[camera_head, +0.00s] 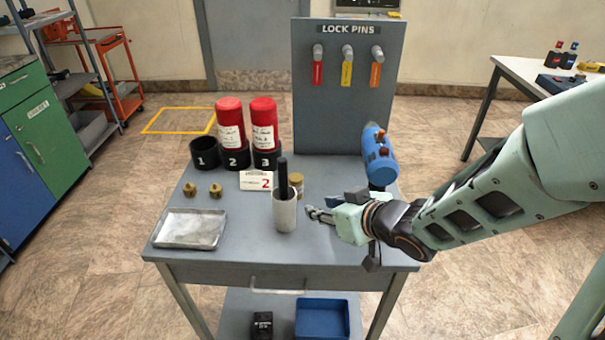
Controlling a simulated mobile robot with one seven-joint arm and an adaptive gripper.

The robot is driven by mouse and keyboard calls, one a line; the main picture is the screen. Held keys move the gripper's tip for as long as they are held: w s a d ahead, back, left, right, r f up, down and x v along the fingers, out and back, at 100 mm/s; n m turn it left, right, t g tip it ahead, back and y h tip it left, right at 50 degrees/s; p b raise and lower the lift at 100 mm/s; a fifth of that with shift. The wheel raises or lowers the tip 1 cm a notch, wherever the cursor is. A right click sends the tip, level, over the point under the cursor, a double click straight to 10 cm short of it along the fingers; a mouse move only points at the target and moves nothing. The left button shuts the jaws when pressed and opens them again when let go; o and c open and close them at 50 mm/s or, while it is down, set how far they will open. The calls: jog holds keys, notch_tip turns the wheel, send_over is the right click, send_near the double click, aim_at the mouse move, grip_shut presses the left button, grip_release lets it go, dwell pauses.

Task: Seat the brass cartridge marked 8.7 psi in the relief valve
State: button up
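Two small brass pieces, one on the left (189,190) and one on the right (216,191), stand on the grey table's left half, behind a metal tray. They look like cartridges, but no psi marking is readable. A wider brass-coloured cylinder (297,181) stands behind the white cup, partly hidden. I cannot tell whether it is the relief valve. A blue cylindrical device (379,156) with red-brown fittings stands tilted at the table's right. My gripper (318,215) is low over the table, right of the cup and away from the two small brass pieces. Its fingers are too small to judge their opening.
A white cup (285,214) holding a black-handled tool stands mid-table. A metal tray (190,229) lies front left. The lock-pin panel (343,100) rises at the back.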

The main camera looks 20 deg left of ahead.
aim_at(298, 179)
jog(key=w+a+b, duration=0.1)
jog(key=w+a, duration=0.4)
jog(key=shift+a, duration=0.2)
jog(key=shift+w+a+f+b, duration=0.2)
jog(key=shift+w+a+b, duration=0.35)
jog(key=shift+w+a, duration=0.3)
jog(key=shift+w+a+f+b, duration=0.2)
jog(key=shift+w+a+b, duration=0.3)
jog(key=shift+w+a, duration=0.3)
jog(key=shift+s+a, duration=0.1)
jog(key=shift+r, duration=0.1)
grip_shut()
